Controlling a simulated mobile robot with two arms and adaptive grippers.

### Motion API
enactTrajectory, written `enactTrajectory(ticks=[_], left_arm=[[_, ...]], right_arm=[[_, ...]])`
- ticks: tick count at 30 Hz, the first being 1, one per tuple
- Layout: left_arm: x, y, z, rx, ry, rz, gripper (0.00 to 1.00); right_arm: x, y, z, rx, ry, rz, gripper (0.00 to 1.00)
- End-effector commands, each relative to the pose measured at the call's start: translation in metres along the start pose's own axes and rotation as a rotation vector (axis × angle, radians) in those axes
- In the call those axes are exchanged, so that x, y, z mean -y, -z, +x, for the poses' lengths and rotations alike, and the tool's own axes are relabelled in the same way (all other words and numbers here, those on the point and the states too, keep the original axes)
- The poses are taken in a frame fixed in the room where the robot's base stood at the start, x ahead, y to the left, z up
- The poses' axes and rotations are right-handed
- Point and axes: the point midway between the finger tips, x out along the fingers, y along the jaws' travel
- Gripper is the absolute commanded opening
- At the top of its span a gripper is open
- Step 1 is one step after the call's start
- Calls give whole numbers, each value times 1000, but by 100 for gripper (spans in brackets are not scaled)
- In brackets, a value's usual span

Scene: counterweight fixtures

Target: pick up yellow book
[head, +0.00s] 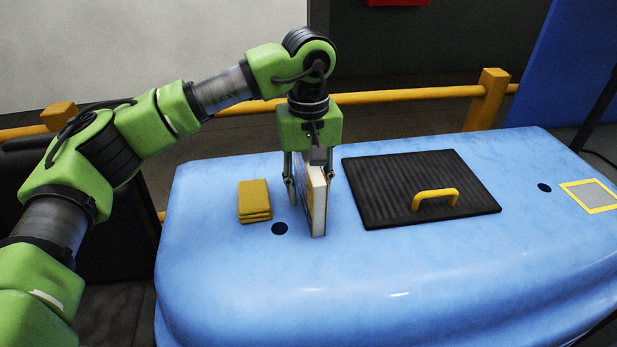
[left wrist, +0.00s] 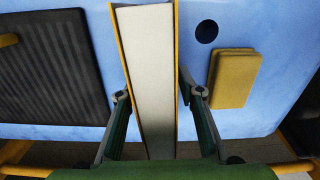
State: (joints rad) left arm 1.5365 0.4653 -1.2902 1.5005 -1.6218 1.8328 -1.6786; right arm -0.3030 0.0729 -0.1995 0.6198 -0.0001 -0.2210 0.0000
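The yellow book (head: 318,207) stands upright on the blue table, with a yellow-edged cover and white page edges. In the left wrist view the book (left wrist: 151,75) fills the middle, its page edges facing the camera. My left gripper (head: 308,185) points down over the book, one finger on each side. In the left wrist view the gripper (left wrist: 155,95) is open around it, with a small gap at the right finger; the left finger is very close to the cover, and contact there is unclear. My right gripper is not in view.
Yellow folded pads (head: 254,200) lie left of the book and also show in the left wrist view (left wrist: 235,78). A black ribbed plate (head: 385,190) with a yellow handle (head: 435,195) lies to the right. The blue table (head: 400,290) is clear in front.

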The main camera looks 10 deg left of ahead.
Motion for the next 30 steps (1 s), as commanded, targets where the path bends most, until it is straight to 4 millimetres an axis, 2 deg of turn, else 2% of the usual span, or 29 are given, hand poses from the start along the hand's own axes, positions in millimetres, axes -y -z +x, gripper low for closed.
enactTrajectory(ticks=[1,4,14,20,24,30], left_arm=[[0,0,0,0,0,0,24],[0,0,0,0,0,0,0],[0,0,-1,-1,-1,0,0],[-1,1,-10,-3,-3,-1,0],[-1,1,-31,-6,-5,-2,0],[38,-2,-75,-6,-5,-4,0]], right_arm=[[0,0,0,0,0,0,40],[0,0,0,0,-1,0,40],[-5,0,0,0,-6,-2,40],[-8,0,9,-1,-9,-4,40],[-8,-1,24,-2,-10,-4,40],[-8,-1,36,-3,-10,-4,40]])
